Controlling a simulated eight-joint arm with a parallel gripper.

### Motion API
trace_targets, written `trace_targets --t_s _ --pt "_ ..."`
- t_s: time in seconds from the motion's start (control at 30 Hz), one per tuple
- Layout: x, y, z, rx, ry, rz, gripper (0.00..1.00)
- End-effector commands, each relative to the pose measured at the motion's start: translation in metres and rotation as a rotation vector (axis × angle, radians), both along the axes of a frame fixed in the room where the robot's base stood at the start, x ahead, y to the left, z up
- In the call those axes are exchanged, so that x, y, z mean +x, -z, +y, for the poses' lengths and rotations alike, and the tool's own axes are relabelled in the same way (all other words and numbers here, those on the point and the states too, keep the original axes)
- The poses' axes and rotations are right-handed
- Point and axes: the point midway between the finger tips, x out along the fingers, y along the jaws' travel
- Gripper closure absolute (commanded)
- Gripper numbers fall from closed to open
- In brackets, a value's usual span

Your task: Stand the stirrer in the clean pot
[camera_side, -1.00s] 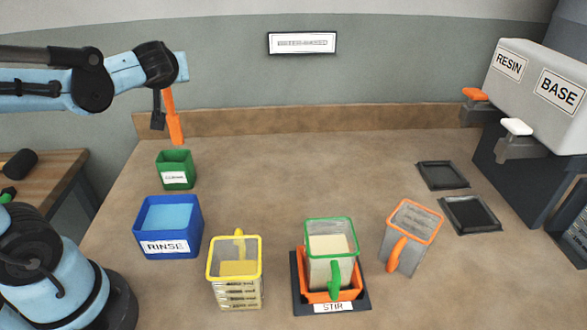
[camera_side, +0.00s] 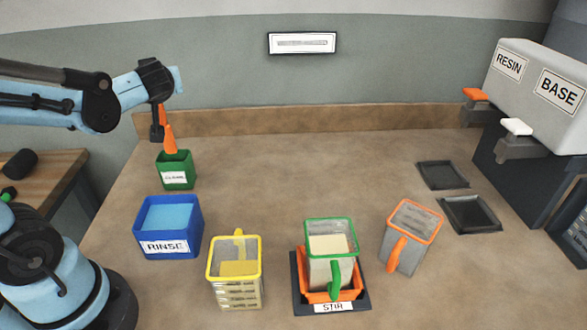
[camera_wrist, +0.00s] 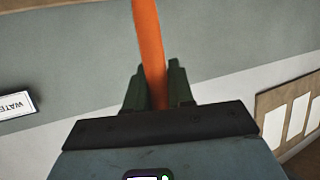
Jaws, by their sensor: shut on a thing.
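The orange stirrer (camera_side: 169,139) hangs upright from my gripper (camera_side: 159,114) at the left back of the bench. My gripper is shut on its upper part. The stirrer's lower end is down at the mouth of the green clean pot (camera_side: 176,180), and I cannot see whether it touches the bottom. In the wrist view the orange stirrer (camera_wrist: 149,45) runs between the two dark fingers of my gripper (camera_wrist: 155,88), and the pot is out of sight there.
A blue RINSE tub (camera_side: 202,225) stands in front of the pot. A yellow-rimmed jug (camera_side: 236,292), a green-rimmed jug (camera_side: 322,272) on the STIR stand (camera_side: 357,295) and an orange-rimmed jug (camera_side: 405,258) stand further right. The bench middle is clear.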

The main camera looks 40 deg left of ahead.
Motion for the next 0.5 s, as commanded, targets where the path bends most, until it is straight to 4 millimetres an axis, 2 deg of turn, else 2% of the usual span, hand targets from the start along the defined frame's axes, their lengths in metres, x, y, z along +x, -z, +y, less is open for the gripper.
trace_targets --t_s 0.5 --pt "0.001 0.038 0.000 0.000 0.000 0.000 1.00"
